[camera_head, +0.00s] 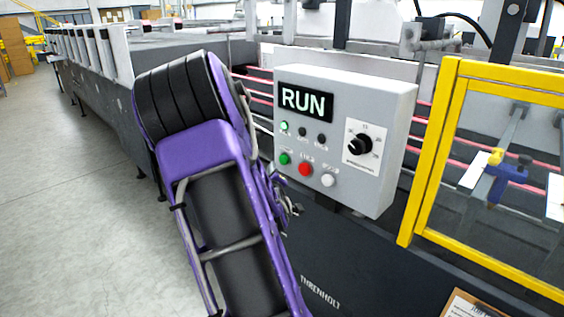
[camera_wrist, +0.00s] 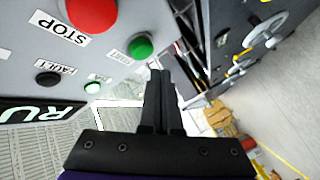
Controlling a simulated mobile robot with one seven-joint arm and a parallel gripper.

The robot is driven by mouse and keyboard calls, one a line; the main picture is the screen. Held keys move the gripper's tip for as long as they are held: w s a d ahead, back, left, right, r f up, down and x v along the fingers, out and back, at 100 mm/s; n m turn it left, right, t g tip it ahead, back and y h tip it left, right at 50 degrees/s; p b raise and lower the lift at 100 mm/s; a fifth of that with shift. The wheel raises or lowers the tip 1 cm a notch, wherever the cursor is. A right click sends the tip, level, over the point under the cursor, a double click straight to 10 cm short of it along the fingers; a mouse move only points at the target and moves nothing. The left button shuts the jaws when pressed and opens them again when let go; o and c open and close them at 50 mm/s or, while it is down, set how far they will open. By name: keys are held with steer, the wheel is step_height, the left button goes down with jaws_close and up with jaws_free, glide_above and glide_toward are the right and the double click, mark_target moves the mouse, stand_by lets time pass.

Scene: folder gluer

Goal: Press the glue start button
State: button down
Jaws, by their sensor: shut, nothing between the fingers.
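The grey control box (camera_head: 345,133) carries a row of buttons. The green button (camera_head: 284,158) is at the left of the row, beside the red button (camera_head: 305,169). In the wrist view, turned upside down, the green button (camera_wrist: 140,47) sits just beyond and left of the fingertips, with the red STOP button (camera_wrist: 92,12) further left. My gripper (camera_wrist: 162,76) is shut and empty. Its tips appear close to the green button; I cannot tell whether they touch. In the head view my purple arm hides most of the gripper. The display (camera_head: 305,101) reads RUN.
A green lamp (camera_head: 284,126) is lit above the buttons, beside two dark lamps. A black dial (camera_head: 360,145) and a white button (camera_head: 328,180) are further right. A yellow-framed guard (camera_head: 428,150) stands right of the box. Open floor (camera_head: 70,200) lies left.

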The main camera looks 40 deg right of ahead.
steer(key=shift+s+a, duration=0.2)
steer(key=shift+a, duration=1.75)
steer(key=shift+w, duration=0.1)
